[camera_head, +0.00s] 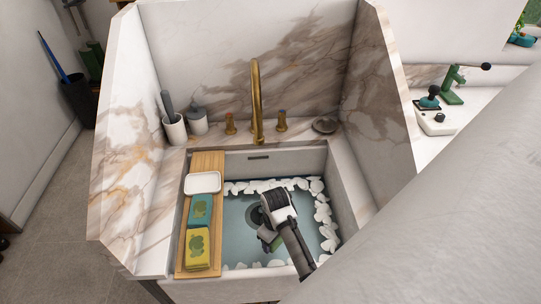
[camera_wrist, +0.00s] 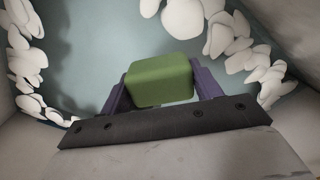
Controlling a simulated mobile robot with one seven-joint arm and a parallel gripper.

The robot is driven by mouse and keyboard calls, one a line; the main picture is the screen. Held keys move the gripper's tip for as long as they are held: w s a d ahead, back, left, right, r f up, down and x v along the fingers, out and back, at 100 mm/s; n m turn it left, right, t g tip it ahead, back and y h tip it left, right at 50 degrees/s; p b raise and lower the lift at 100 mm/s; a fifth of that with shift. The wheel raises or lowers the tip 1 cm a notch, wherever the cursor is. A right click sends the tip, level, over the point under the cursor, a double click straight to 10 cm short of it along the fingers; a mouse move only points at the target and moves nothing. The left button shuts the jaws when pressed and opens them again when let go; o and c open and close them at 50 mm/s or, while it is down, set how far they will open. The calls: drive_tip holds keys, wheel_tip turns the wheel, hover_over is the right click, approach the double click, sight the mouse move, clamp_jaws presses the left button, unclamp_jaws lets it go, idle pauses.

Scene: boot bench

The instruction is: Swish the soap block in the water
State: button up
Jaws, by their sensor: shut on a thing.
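The soap block (camera_wrist: 160,82) is green with rounded edges. My gripper (camera_wrist: 158,90) is shut on it, with a purple finger on each side in the wrist view. In the head view my gripper (camera_head: 270,238) reaches down into the sink (camera_head: 340,190), over the blue-grey water (camera_head: 235,212), and the soap block (camera_head: 276,243) shows only as a small green patch. White foam lumps (camera_head: 322,212) ring the water along the basin walls. I cannot tell whether the soap block touches the water.
A wooden board (camera_head: 184,240) lies along the sink's left side, carrying a white soap dish (camera_head: 202,182), a teal sponge (camera_head: 201,210) and a yellow sponge (camera_head: 198,249). A brass faucet (camera_head: 257,105) stands behind the basin. Cups (camera_head: 175,130) stand back left. High marble walls flank the sink.

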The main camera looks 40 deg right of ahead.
drive_tip(key=shift+r, duration=4.05)
